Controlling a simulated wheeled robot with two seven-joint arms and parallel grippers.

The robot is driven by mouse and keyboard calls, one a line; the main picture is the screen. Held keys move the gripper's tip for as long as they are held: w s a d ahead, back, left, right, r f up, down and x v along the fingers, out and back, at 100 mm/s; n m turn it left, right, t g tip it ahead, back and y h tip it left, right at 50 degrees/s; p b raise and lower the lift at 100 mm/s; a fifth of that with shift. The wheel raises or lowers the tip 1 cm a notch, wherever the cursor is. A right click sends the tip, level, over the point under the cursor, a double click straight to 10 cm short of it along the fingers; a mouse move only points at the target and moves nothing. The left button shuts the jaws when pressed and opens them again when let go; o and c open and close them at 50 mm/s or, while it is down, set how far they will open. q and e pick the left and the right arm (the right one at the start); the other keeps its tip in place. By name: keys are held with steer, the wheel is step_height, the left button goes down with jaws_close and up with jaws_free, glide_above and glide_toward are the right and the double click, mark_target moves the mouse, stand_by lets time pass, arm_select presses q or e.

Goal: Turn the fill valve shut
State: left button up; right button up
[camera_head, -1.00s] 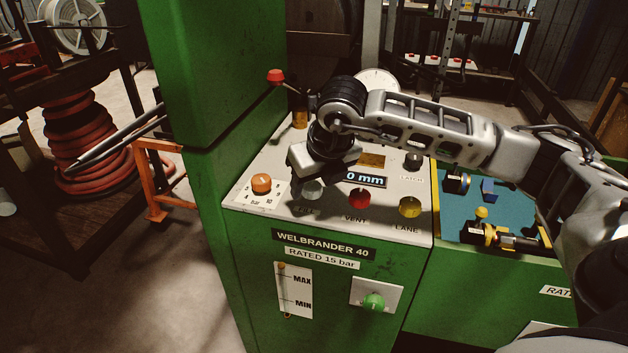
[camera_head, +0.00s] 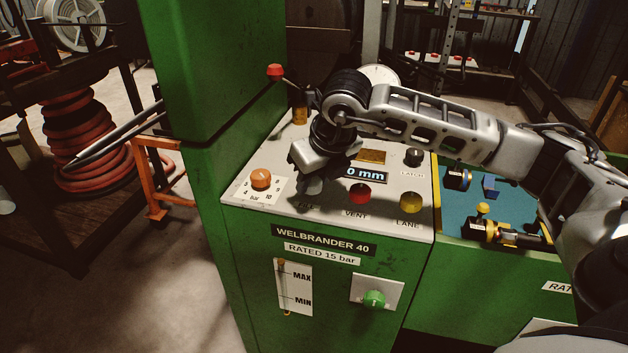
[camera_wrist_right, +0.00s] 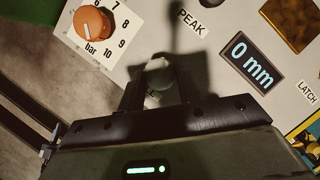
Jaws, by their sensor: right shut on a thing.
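The fill valve is a pale grey round knob (camera_wrist_right: 158,74) on the sloping panel, left of the red VENT knob (camera_head: 359,194). My right gripper (camera_head: 311,187) points down over it, and in the head view the gripper and its shadow mostly hide the knob. In the right wrist view the two dark fingers stand on either side of the knob, shut on it. Its label is mostly covered. My left gripper is in neither view.
An orange bar dial (camera_head: 260,179) sits close left of the gripper. A yellow LANE knob (camera_head: 410,202), a dark LATCH knob (camera_head: 414,157) and a "0 mm" display (camera_head: 366,173) are to the right. A red-tipped lever (camera_head: 275,72) stands behind.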

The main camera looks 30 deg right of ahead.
steer(key=shift+d+f+n+y+b, duration=0.15)
steer(key=shift+n+y+b, duration=0.25)
steer(key=shift+n+b, duration=0.3)
steer(key=n+y+b, duration=0.1)
steer(key=n, duration=0.1)
steer(key=shift+w+n, duration=0.1)
steer(key=shift+n, duration=0.3)
steer(key=n+g+y+b, duration=0.1)
steer(key=n, duration=0.2)
steer(key=shift+d+n, duration=0.15)
steer(key=shift+n, duration=0.25)
steer(key=n, duration=0.2)
steer(key=n+g+y, duration=0.1)
steer(key=n, duration=0.2)
steer(key=shift+w+r+g, duration=0.2)
steer(key=shift+g, duration=0.1)
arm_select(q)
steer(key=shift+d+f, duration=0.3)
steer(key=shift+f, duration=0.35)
arm_select(e)
steer(key=shift+w+d+n+g+y, duration=0.1)
steer(key=shift+n+g+y, duration=0.45)
steer(key=shift+n, duration=1.35)
steer(key=o, duration=1)
steer(key=shift+h, duration=0.25)
steer(key=shift+c, duration=0.2)
